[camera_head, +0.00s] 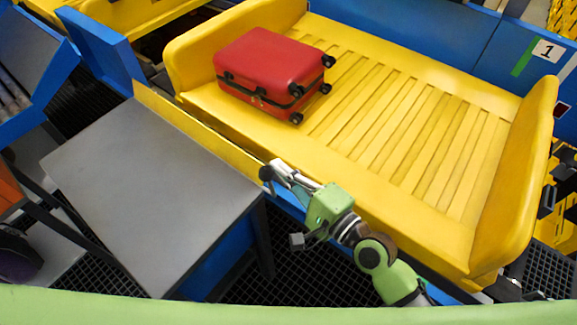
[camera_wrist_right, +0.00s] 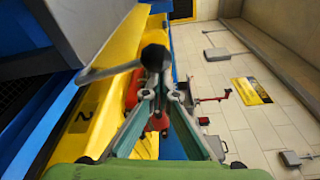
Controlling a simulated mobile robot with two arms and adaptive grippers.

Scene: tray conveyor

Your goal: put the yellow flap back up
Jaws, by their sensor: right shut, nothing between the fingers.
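The yellow flap (camera_head: 190,125) shows in the head view as a long narrow strip between the grey table and the yellow tray; I cannot tell its exact tilt. A lever with a black ball knob (camera_head: 265,173) is at the strip's near end. My right gripper (camera_head: 277,172) is at this knob, shut and empty. In the right wrist view, the black knob (camera_wrist_right: 155,57) is just beyond the fingertips of my right gripper (camera_wrist_right: 160,97), with a grey bar running left from it. I cannot tell whether they touch. My left gripper is not in view.
A red suitcase (camera_head: 270,72) lies at the far left of the yellow tray (camera_head: 400,130); the rest of the tray is empty. The grey table (camera_head: 150,180) is bare. A blue post (camera_head: 105,45) stands at the flap's far end. Dark grating covers the floor below.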

